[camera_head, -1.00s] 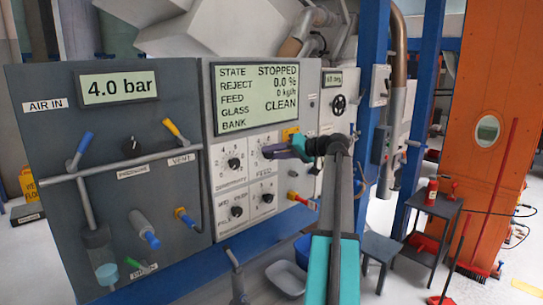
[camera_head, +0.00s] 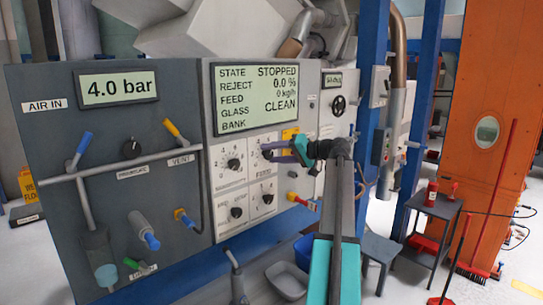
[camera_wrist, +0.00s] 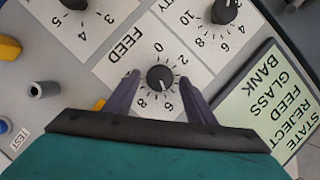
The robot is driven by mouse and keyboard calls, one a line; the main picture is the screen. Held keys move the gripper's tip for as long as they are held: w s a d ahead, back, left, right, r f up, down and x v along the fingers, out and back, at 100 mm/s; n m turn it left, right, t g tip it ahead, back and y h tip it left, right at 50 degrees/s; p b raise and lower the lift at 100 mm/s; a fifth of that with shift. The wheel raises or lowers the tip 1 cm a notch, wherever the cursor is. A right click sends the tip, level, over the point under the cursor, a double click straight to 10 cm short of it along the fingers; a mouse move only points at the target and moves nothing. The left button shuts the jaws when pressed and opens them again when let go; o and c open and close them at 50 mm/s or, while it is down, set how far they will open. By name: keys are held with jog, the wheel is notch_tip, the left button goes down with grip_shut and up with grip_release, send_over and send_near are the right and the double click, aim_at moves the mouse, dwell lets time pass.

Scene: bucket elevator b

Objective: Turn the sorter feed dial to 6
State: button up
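The feed dial (camera_wrist: 160,77) is a round black knob on a white plate marked FEED, with numbers around it. In the wrist view my gripper (camera_wrist: 159,67) is open, with one dark purple finger on each side of this knob. Gaps show between the fingers and the knob, and I cannot tell whether either touches it. The 0, 2, 6 and 8 are readable; the right finger covers part of the scale near 4. The pointer's exact reading is too small to tell.
The display (camera_head: 257,97) reads STOPPED, feed 0 kg/h, glass CLEAN. The sensitivity dial (camera_head: 233,163) is left of my gripper, with two more dials below.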

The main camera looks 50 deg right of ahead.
jog(key=shift+s, duration=0.1)
jog(key=shift+s+d, duration=0.1)
jog(key=shift+s, duration=0.3)
jog(key=b+v, duration=0.3)
jog(key=v, duration=1)
dwell(0.5)
